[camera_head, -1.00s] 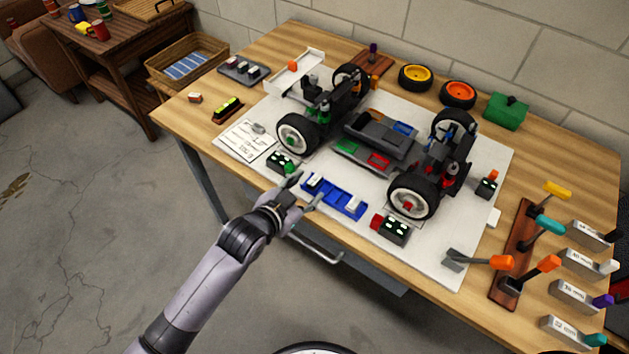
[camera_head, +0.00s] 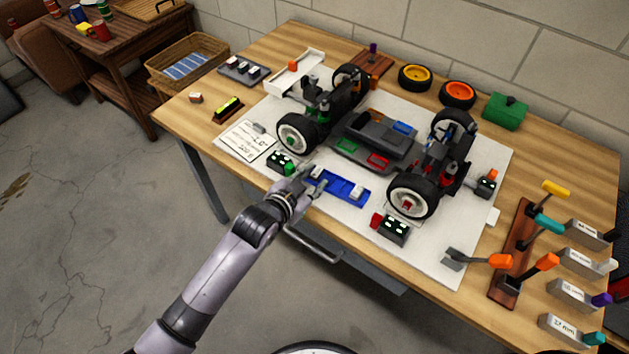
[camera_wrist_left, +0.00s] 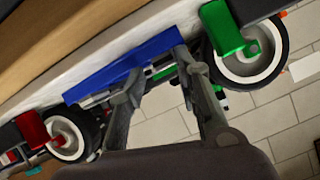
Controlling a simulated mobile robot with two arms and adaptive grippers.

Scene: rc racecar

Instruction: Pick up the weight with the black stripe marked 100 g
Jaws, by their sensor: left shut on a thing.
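A blue tray (camera_head: 338,187) lies at the front of the white mat, with one small pale block (camera_head: 318,173) near its left end and another (camera_head: 357,192) near its right end. I cannot read a 100 g mark or make out a black stripe on either. My left gripper (camera_head: 311,180) is at the tray's left end, its fingers on either side of it, apparently shut on the tray. In the left wrist view the fingers (camera_wrist_left: 160,72) overlap the blue tray (camera_wrist_left: 110,75), and the contact is partly hidden. My right gripper is out of view.
The racecar (camera_head: 375,140) stands just behind the tray. A green-and-black block (camera_head: 280,162) is left of the gripper, and a red-and-black block (camera_head: 393,228) is right of the tray. Tools and labelled grey blocks crowd the right side. The table's front edge is close.

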